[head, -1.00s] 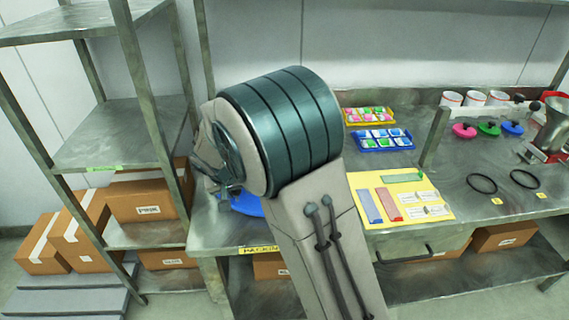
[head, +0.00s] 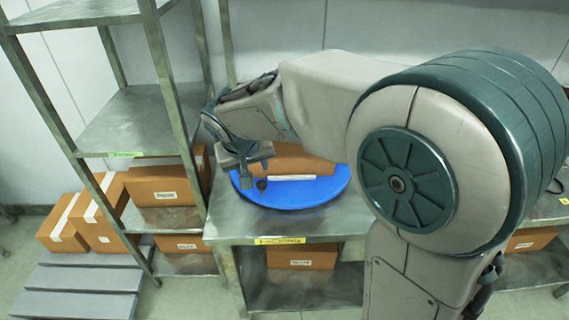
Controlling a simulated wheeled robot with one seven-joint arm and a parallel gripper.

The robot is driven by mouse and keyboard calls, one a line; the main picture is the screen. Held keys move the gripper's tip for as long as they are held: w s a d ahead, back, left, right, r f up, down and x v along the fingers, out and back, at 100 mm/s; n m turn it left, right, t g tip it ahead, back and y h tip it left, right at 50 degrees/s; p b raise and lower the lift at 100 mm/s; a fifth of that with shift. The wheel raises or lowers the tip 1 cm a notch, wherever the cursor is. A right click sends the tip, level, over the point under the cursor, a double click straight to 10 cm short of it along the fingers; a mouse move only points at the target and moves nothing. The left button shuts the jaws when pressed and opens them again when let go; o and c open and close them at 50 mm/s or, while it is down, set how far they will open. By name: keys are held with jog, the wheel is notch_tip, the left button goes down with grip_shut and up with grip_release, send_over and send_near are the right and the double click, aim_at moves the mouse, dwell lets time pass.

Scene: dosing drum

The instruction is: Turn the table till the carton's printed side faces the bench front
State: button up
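The blue round turntable (head: 310,197) sits on the left end of the steel bench. A brown carton (head: 300,162) stands on it, partly covered by my arm and gripper. No print shows on the part of the carton that I can see. A pale strip lies along the carton's lower front edge. My gripper (head: 247,168) is at the left side of the turntable, in front of the carton's left end. A small dark knob (head: 261,184) shows beside the fingers. I cannot tell whether the fingers touch anything or how far apart they are.
A steel rack (head: 150,115) with brown boxes stands left of the bench, close to my gripper. A yellow label (head: 280,240) marks the bench's front edge. Another box (head: 303,255) is on the shelf below. My arm hides most of the bench's right part.

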jog(key=s+d+r+p, duration=0.2)
jog(key=s+d+r, duration=0.1)
jog(key=d, duration=0.4)
jog(key=shift+s+r+m+g, duration=0.3)
jog(key=shift+s+m+g, duration=0.1)
jog(key=shift+s, duration=0.2)
jog(key=s+d+m, duration=0.1)
jog(key=s+d, duration=0.6)
jog(key=shift+s+d+f+g+y, duration=0.2)
jog(key=shift+d+g+y, duration=0.1)
jog(key=shift+d+g, duration=0.1)
jog(key=shift+m+y, duration=0.3)
jog(key=shift+m, duration=0.1)
jog(key=s+d, duration=0.1)
jog(key=s, duration=0.1)
jog(key=s+d+f, duration=0.1)
jog(key=s, duration=0.1)
jog(key=s+d, duration=0.1)
jog(key=s, duration=0.1)
jog(key=shift+s+f, duration=0.35)
jog(key=c, duration=0.4)
jog(key=shift+s+d+f, duration=0.1)
jog(key=shift+s, duration=0.05)
grip_shut()
